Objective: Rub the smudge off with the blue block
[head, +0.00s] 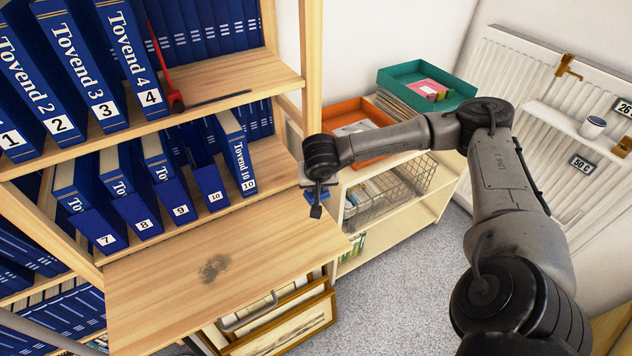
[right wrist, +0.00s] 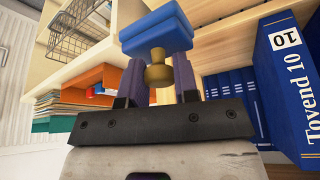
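A dark grey smudge (head: 214,267) lies on the light wooden board (head: 140,300) that juts out below the blue binders. My right gripper (head: 317,208) is near the board's right end, up and to the right of the smudge. In the right wrist view its fingers (right wrist: 158,82) are closed around the brass knob of the blue block (right wrist: 156,32). The block also shows partly as a small blue patch in the head view (head: 310,196). It is apart from the smudge. My left gripper is out of view.
Numbered blue binders (head: 130,195) stand on the shelf behind the board. A red-handled tool (head: 174,98) is on the shelf above. A low white cabinet (head: 400,230) with an orange tray (head: 362,118) stands at right. Framed prints (head: 290,330) lean below the board.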

